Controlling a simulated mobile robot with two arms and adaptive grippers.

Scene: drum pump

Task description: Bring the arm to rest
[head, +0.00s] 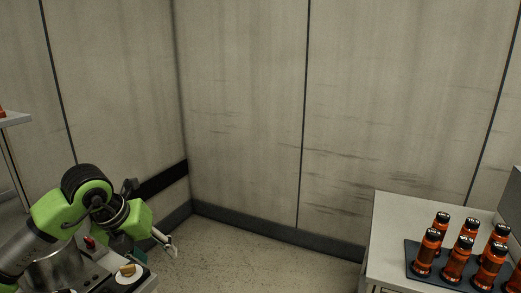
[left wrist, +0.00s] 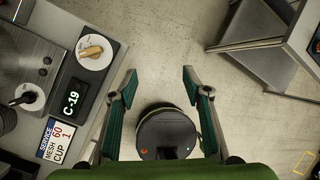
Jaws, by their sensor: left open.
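My left arm comes in from the lower left of the head view, green and grey. My left gripper (head: 170,250) hangs out beyond the right side of the machine, with nothing seen in it. In the left wrist view my left gripper (left wrist: 159,76) has its two fingers well apart. Only bare floor shows between the fingertips. A dark round object (left wrist: 167,133) shows lower down between the fingers; I cannot tell what it is. My right gripper is in neither view.
The machine has a tan knob on a white dial (head: 127,272), a display reading C-19 (left wrist: 72,100) and a label card (left wrist: 57,140). At right, a table (head: 390,225) carries a dark tray (head: 412,252) with several orange, black-capped bottles (head: 458,260). Open floor (head: 265,258) lies between.

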